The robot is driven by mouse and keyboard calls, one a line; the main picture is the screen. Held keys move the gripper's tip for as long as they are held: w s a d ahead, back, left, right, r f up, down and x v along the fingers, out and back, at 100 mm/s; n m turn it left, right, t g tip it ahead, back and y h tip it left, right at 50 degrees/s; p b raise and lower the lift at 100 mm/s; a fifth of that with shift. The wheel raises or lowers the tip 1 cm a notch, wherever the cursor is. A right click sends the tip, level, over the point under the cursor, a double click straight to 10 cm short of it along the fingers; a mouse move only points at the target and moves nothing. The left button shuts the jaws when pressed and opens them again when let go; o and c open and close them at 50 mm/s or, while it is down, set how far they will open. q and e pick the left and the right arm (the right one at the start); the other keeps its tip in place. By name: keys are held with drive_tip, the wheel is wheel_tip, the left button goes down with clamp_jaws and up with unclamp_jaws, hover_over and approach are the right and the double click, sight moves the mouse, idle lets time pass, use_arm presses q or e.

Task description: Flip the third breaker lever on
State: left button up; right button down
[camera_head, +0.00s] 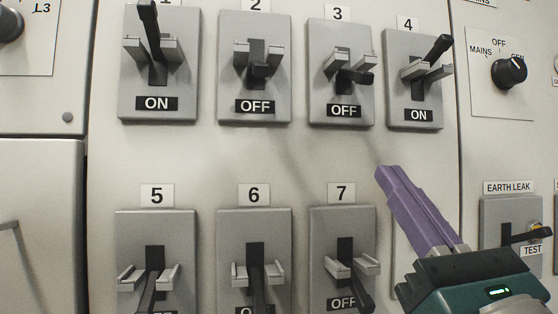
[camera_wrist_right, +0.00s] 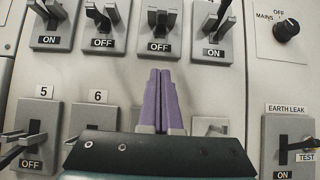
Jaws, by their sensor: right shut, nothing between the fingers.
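The third breaker (camera_head: 342,80), under the number 3, is in the top row of the head view. Its black lever (camera_head: 356,77) is down and its label reads OFF. It also shows in the right wrist view (camera_wrist_right: 159,32), straight beyond the fingertips. My right gripper (camera_head: 384,172) has purple fingers that are shut with nothing between them. In the head view its tips appear below and to the right of breaker 3. In the wrist view the tips (camera_wrist_right: 160,73) appear just under the OFF label, apart from the lever. My left gripper is not in view.
Breaker 2 (camera_head: 255,105) is OFF to the left; breaker 4 (camera_head: 415,100) is ON to the right. Breaker 1 (camera_head: 158,85) is ON. Breakers 5 (camera_head: 155,225), 6 (camera_head: 254,225) and 7 (camera_head: 342,225) are below. A MAINS knob (camera_head: 508,72) and EARTH LEAK switch (camera_head: 510,215) are at right.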

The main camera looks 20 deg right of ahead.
sight(353, 76)
drive_tip(key=w+d+r+p, duration=0.1)
drive_tip(key=w+r+p, duration=0.3)
drive_tip(key=r, duration=0.4)
drive_tip(key=shift+w+r+p, duration=0.3)
drive_tip(key=shift+r+p, duration=0.05)
drive_tip(key=shift+p, duration=0.4)
